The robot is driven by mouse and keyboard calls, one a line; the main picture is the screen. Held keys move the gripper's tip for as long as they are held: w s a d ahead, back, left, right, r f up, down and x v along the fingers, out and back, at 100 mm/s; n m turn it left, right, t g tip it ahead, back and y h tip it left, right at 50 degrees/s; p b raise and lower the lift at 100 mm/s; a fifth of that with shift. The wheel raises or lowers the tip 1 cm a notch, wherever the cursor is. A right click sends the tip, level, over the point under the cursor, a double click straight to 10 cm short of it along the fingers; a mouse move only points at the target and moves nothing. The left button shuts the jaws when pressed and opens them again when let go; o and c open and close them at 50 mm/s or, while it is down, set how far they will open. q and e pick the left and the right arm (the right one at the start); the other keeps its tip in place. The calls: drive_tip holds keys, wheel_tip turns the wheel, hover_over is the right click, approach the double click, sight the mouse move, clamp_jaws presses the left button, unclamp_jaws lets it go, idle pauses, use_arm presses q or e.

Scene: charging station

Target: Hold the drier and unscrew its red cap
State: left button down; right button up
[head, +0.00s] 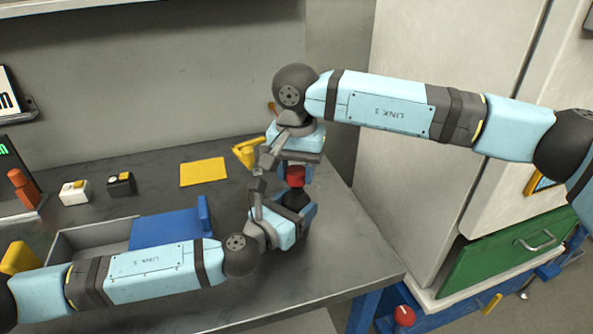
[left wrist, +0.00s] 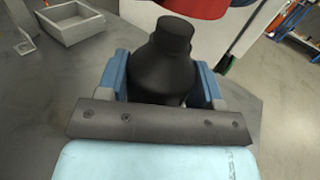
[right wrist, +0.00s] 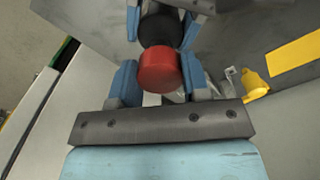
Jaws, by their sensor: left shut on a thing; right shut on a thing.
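The drier is a black bottle-shaped body (head: 299,198) standing upright near the right side of the table; its shoulder and neck fill the middle of the left wrist view (left wrist: 160,68). My left gripper (left wrist: 161,82) is shut on the drier's body, one blue finger on each side. The red cap (head: 295,178) is above the drier, and my right gripper (right wrist: 162,78) is shut on the cap from above. In the left wrist view the neck's black top shows bare, and the cap (left wrist: 196,8) looks apart from it. The black body shows behind the cap in the right wrist view (right wrist: 160,28).
A grey tray (head: 85,241) with a blue part (head: 168,230) lies left of the grippers. A yellow pad (head: 203,172), a yellow bracket (head: 245,153) and two small switch boxes sit behind. A cabinet with a green drawer (head: 510,252) stands right. The table's front is clear.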

sight(296, 170)
drive_tip(key=shift+r, duration=1.95)
use_arm(q)
drive_tip(key=shift+c, duration=0.9)
unclamp_jaws()
